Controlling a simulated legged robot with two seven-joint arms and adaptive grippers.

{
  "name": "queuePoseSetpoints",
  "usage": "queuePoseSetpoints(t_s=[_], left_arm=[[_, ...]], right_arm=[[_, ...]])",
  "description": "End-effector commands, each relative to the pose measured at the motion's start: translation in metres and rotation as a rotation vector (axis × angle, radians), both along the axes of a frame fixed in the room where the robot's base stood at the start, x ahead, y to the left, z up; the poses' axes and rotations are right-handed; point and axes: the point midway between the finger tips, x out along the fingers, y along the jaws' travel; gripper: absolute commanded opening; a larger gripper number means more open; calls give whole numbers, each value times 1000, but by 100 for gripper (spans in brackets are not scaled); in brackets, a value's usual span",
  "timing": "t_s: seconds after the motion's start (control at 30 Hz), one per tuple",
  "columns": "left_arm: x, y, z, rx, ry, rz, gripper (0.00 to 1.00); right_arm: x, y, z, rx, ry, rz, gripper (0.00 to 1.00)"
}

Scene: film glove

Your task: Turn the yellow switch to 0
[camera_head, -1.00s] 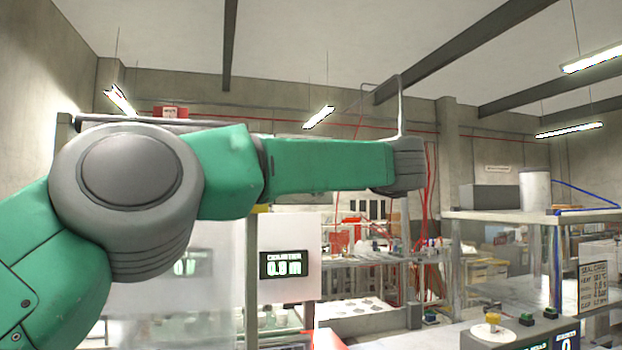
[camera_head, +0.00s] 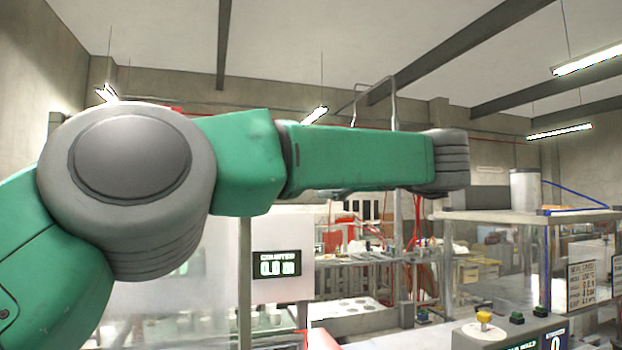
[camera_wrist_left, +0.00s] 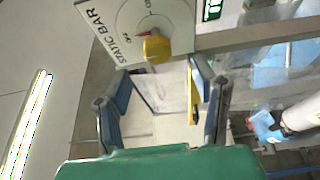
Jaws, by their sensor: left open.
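A yellow switch knob (camera_wrist_left: 157,48) sits on a round white dial beside the words "STATIC BAR" in the left wrist view. A small red mark shows by the knob; the dial lettering is too blurred to read surely. My left gripper (camera_wrist_left: 162,76) is open and empty, its two blue-grey fingers apart, with the knob beyond the fingertips and not touched. In the head view a yellow knob (camera_head: 484,317) stands on a white disc on a control box at the lower right; I cannot tell surely that it is the same one. My left gripper is not visible there.
The control box also bears green buttons (camera_head: 540,311). A shelf (camera_head: 530,215) stands behind it. A white panel with a counter display (camera_head: 277,264) stands left of it. In the wrist view, a blue-and-white object (camera_wrist_left: 265,125) lies at the right.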

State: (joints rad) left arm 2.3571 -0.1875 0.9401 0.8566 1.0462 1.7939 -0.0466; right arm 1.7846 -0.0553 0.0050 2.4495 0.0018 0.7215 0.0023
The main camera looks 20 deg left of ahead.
Motion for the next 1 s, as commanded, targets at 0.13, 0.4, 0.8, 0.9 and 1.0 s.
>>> queuePoseSetpoints(t_s=[0.13, 0.4, 0.8, 0.9, 1.0], left_arm=[[-15, -25, -1, 1, 0, -1, 53], [-26, -41, -1, -1, 3, 0, 53], [-27, -41, -1, -1, 3, 1, 53], [-27, -43, -1, 0, 2, 0, 53], [-27, -43, -1, 0, 2, 0, 53]], right_arm=[[1, 0, 0, 0, 0, 0, 40], [1, 1, 0, -1, 0, 0, 40], [4, 0, -1, 0, 2, 0, 40], [3, 0, -1, 0, 2, 0, 40], [3, 0, -1, 0, 2, 0, 40]])
